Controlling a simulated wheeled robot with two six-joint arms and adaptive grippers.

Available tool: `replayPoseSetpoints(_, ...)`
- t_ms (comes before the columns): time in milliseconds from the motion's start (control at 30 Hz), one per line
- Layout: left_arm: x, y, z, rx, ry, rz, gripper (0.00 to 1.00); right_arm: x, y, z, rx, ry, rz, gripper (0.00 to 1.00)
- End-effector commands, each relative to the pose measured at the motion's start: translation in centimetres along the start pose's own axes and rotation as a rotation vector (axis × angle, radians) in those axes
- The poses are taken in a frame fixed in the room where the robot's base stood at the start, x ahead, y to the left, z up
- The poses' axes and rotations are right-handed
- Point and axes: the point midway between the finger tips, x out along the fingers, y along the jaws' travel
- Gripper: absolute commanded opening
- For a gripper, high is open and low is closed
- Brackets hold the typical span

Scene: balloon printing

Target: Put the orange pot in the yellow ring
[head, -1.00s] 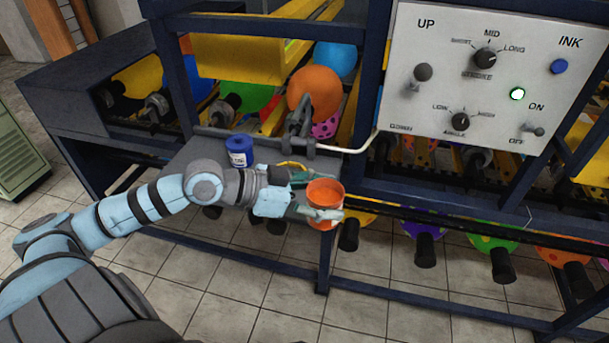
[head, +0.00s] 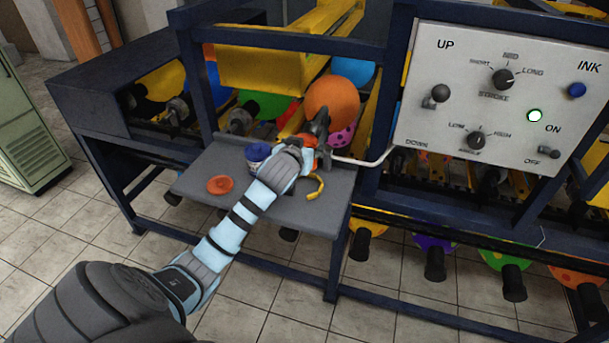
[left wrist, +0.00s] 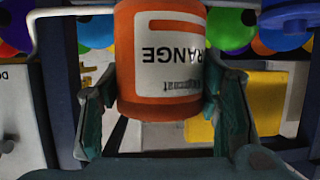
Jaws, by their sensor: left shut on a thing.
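The orange pot (left wrist: 135,95) fills the middle of the left wrist view, its white label upside down. My left gripper (left wrist: 155,100) is shut on it, with one finger on each side. In the head view my left gripper (head: 318,152) is over the back right of the grey shelf, and the arm and gripper hide most of the pot. A yellow curved piece (head: 316,189), apparently part of the yellow ring, lies on the shelf just in front of the gripper. I cannot tell the rest of its shape. My right gripper is not in view.
On the grey shelf (head: 270,207), a blue pot (head: 257,152) stands left of my forearm, close to it. A flat orange disc (head: 220,185) lies at the front left. An orange balloon (head: 332,102) is behind the gripper. The control panel (head: 500,100) is to the right.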

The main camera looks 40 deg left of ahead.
Motion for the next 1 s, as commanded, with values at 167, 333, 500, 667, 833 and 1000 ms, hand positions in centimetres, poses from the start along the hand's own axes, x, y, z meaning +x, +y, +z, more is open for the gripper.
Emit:
replayPoseSetpoints(167, 1.5, 0.1, 3.6, 0.0, 0.001, 0.002, 0.22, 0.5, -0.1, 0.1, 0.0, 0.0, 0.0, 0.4)
replayPoseSetpoints(333, 2.7, 0.0, 6.6, 0.001, 0.0, 0.001, 0.22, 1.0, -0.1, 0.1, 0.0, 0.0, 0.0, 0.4)
replayPoseSetpoints(500, 3.2, 0.0, 7.8, 0.001, 0.003, 0.002, 0.22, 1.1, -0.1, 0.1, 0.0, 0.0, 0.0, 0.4)
replayPoseSetpoints(667, 3.2, 0.0, 7.7, 0.001, 0.003, 0.002, 0.22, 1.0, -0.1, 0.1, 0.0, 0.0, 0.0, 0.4)
replayPoseSetpoints(833, 3.2, 0.0, 7.8, 0.001, 0.002, 0.002, 0.77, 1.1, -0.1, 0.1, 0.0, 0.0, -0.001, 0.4)
replayPoseSetpoints(1000, 3.2, 0.0, 7.7, 0.001, 0.002, 0.002, 0.77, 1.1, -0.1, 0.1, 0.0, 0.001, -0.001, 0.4)
